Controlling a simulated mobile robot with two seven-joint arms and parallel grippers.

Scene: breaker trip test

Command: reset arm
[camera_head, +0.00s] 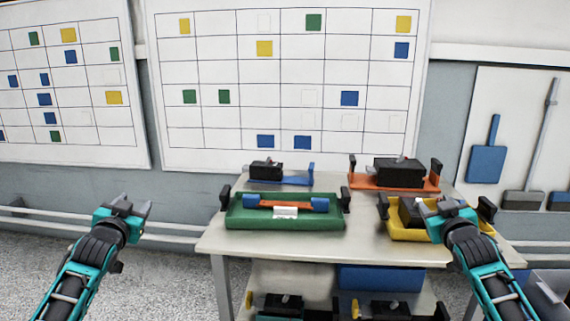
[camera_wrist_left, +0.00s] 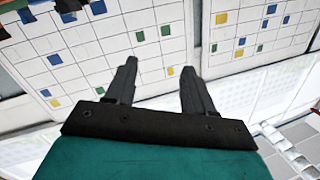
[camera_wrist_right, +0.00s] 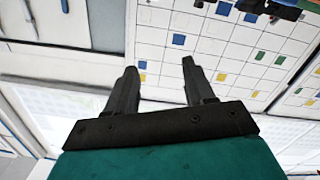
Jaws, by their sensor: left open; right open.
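My left gripper (camera_head: 130,208) is raised over the floor to the left of the table in the head view. It is open and empty, and its two fingers (camera_wrist_left: 158,90) stand apart in the left wrist view. My right gripper (camera_head: 447,209) is in front of the yellow tray at the table's right side in the head view and hides part of it. It is open, and its fingers (camera_wrist_right: 160,85) stand apart with nothing between them in the right wrist view.
A metal table (camera_head: 225,243) carries a green tray (camera_head: 285,221), a yellow tray (camera_head: 408,233), an orange base with a black block (camera_head: 400,172) and a blue base with a black block (camera_head: 266,170). A lower shelf holds more units. Gridded boards (camera_head: 285,85) hang behind.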

